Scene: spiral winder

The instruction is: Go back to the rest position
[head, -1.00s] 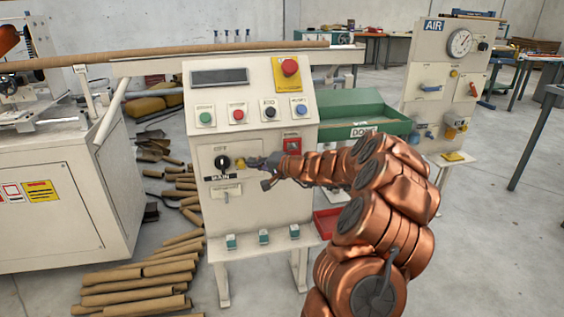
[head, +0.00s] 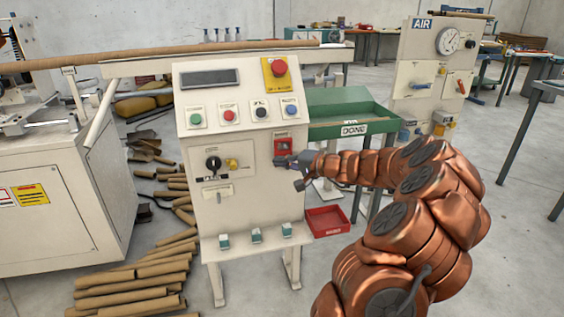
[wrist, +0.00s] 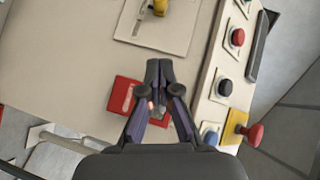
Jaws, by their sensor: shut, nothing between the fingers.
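My gripper (head: 281,161) is shut and empty in the head view. It is in front of the right side of the cream control panel (head: 245,180), just below the red switch plate (head: 283,145). The wrist view shows its closed fingers (wrist: 159,66) pointing at the panel face, apart from the yellow knob (wrist: 161,6). The black main switch (head: 213,163) and the yellow knob (head: 232,164) beside it are uncovered in the head view. My copper arm reaches in from the lower right.
A green DONE tray (head: 345,108) stands behind the panel on the right, with a red bin (head: 327,221) low beside the stand. An AIR panel (head: 437,75) is further right. Cardboard tubes (head: 135,283) lie on the floor at lower left. The floor at right is open.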

